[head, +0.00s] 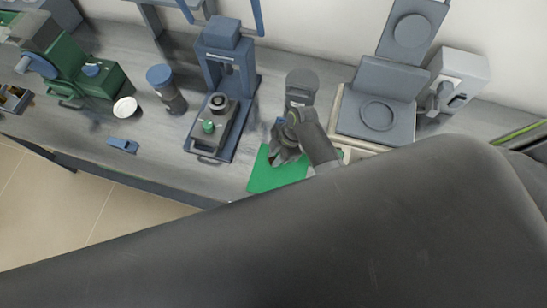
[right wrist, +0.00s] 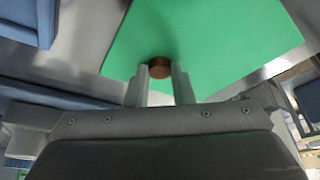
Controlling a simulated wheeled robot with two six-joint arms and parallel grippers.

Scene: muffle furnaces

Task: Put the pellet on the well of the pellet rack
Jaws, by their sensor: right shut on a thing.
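My right gripper (head: 283,158) is over the green mat (head: 262,181) in the head view. The right wrist view shows its two fingers (right wrist: 160,74) shut on a brown round pellet (right wrist: 160,67), with the green mat (right wrist: 215,35) behind it. The pellet is hidden by the gripper in the head view. I cannot pick out the pellet rack or its well for sure in either view. My left gripper is not in view.
A blue press (head: 222,85) stands left of the mat, with a dark cylinder (head: 167,90) beyond it. A grey canister (head: 301,85) stands behind my gripper. A flat-topped device (head: 377,115) is to the right. A small blue item (head: 122,145) lies on the bench at left.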

